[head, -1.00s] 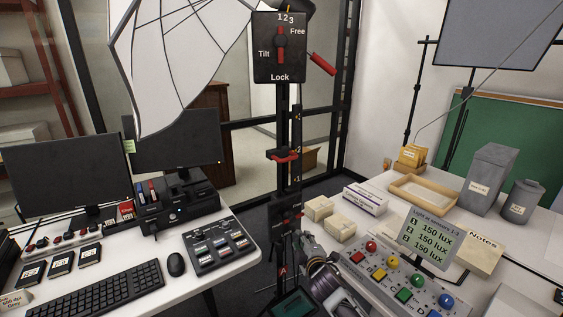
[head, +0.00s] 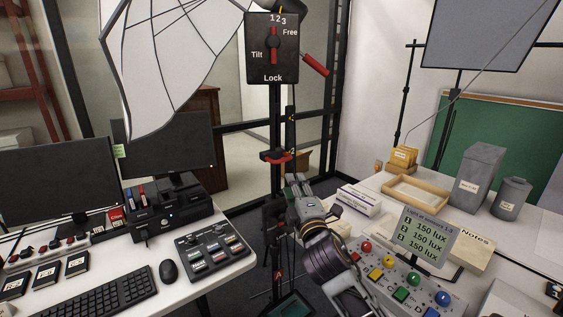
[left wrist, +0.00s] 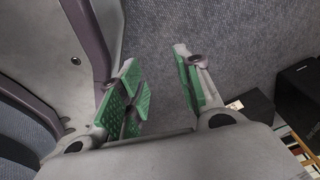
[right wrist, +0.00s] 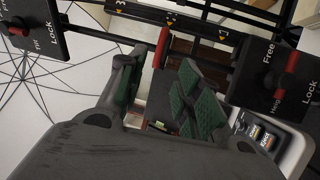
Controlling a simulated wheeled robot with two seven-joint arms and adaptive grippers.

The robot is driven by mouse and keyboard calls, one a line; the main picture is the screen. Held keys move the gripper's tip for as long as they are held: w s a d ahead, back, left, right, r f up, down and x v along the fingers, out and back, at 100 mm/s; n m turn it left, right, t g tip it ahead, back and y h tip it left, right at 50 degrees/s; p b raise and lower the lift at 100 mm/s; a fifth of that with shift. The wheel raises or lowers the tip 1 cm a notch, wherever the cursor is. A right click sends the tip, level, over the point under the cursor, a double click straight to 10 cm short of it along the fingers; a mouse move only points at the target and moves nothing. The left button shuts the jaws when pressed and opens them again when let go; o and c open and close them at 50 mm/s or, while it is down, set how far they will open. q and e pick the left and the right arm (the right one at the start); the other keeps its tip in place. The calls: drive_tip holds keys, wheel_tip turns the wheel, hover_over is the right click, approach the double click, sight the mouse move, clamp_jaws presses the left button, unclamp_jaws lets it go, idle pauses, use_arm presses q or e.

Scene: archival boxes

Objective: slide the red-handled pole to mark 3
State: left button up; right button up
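The upright black pole (head: 277,113) stands between the desks, with a numbered scale (head: 291,125) beside it. A red handle (head: 276,157) sits on it, close to mark 2; in the right wrist view the red handle (right wrist: 162,48) shows beyond and between the fingertips. An upper box (head: 272,48) reads Tilt, Free and Lock, with a red grip (head: 314,64) at its side. A lower box, marked Free and Lock, shows in the right wrist view (right wrist: 270,75). My right gripper (head: 293,183) is open and empty just below the handle. My left gripper (left wrist: 160,85) is open and empty over carpet.
The left desk has monitors (head: 165,145), a keyboard (head: 105,297) and a control panel (head: 215,248). The right desk has a button panel (head: 393,275), a lux display (head: 421,237) and boxes. A white umbrella (head: 175,65) hangs upper left, near the upper box.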

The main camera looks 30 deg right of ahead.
sight(284, 161)
use_arm(q)
drive_tip(key=shift+s+f, duration=0.1)
drive_tip(key=shift+s, duration=0.2)
use_arm(e)
drive_tip(key=shift+w, duration=0.15)
drive_tip(key=shift+p+x, duration=0.4)
drive_tip(key=shift+x, duration=6.25)
use_arm(q)
drive_tip(key=shift+s+a+f, duration=0.1)
drive_tip(key=shift+s+a, duration=0.25)
drive_tip(key=shift+s, duration=0.2)
drive_tip(key=shift+s+a, duration=0.35)
drive_tip(key=shift+s, duration=0.2)
